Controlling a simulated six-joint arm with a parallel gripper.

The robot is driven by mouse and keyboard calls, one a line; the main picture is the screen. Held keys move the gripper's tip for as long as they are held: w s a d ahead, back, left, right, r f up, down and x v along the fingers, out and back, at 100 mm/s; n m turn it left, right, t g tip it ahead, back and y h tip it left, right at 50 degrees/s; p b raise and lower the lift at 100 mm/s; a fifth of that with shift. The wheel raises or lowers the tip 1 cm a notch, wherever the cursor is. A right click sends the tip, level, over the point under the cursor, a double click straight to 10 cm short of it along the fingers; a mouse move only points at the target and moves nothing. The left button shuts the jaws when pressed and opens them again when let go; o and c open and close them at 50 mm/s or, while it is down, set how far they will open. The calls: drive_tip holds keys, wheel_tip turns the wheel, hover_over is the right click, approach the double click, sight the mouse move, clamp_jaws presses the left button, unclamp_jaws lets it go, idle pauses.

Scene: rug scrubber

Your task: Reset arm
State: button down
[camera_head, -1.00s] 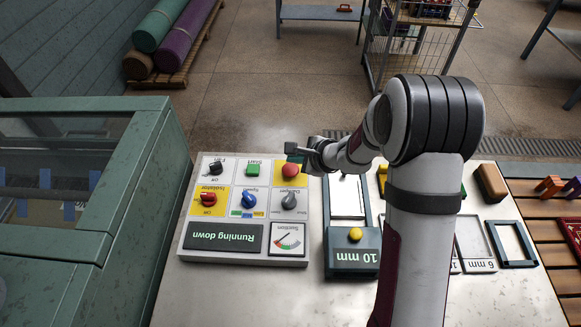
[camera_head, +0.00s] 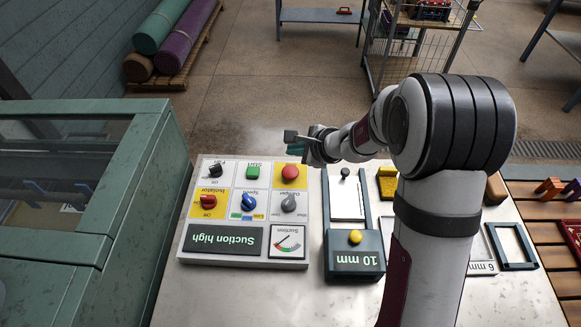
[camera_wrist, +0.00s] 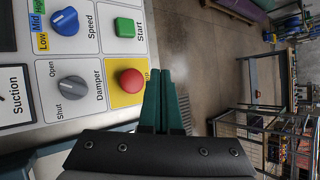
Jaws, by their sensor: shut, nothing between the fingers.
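My gripper (camera_head: 297,142) is in the head view, above the top edge of the control panel (camera_head: 219,247) and clear of its knobs. In the wrist view its green fingers (camera_wrist: 164,104) are together with nothing between them. The red button (camera_head: 290,172) is close to the gripper; it also shows in the wrist view (camera_wrist: 131,82) just left of the fingers, apart from them. The panel also carries a green Start button (camera_head: 253,172), a blue Speed knob (camera_head: 248,202), a grey Damper knob (camera_head: 289,204) and a red isolator knob (camera_head: 208,202). Its display (camera_head: 225,240) reads "Suction high".
A gauge block (camera_head: 354,262) marked 10 mm stands right of the panel. A green machine (camera_head: 150,180) stands at the left. Frames (camera_head: 514,245) and a brown block (camera_head: 495,188) lie at the right, partly behind my arm.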

drive_tip(key=s+a+r+n+g+y, duration=0.25)
drive_tip(key=s+r+n, duration=0.55)
drive_tip(key=s, duration=0.6)
drive_tip(key=s+d+n+g+h, duration=0.2)
drive_tip(key=s+d, duration=0.3)
drive_tip(key=s, duration=0.5)
drive_tip(key=s+d+n+g+h, duration=0.2)
drive_tip(key=s+d+h, duration=0.3)
drive_tip(key=s, duration=0.6)
drive_tip(key=shift+s+r+n, duration=0.25)
drive_tip(key=shift+s+n, duration=0.05)
drive_tip(key=shift+n, duration=0.2)
